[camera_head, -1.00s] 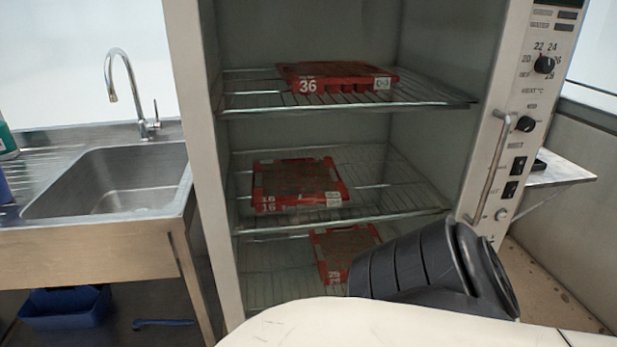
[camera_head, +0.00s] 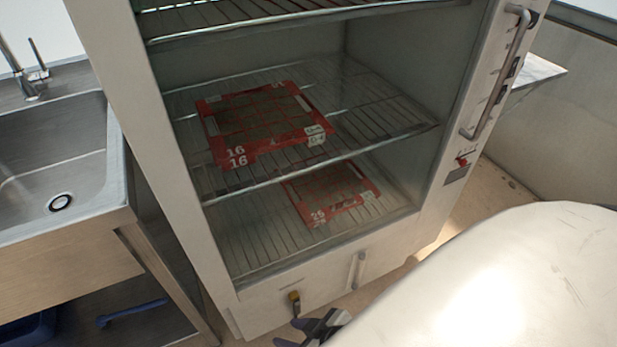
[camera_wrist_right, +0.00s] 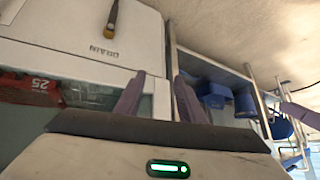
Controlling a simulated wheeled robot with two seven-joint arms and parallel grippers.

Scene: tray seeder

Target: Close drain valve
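The drain valve (camera_head: 295,300) is a small brass-yellow fitting with a dark part below it, low on the front of the white cabinet (camera_head: 262,310). In the right wrist view the valve (camera_wrist_right: 110,18) is at the top edge beside the DRAIN lettering, and its upper part is cut off. My right gripper (camera_head: 312,328) is low in the head view, just below and right of the valve. Its two purple fingers (camera_wrist_right: 158,98) are apart with nothing between them, clear of the valve. My left gripper does not show in the head view.
A pale vertical handle (camera_head: 358,270) is on the cabinet front right of the valve. Red trays (camera_head: 225,158) lie on wire shelves behind glass. A steel sink (camera_head: 50,165) stands at left. Blue bins (camera_wrist_right: 212,92) show in the wrist view. My pale arm covers the lower right.

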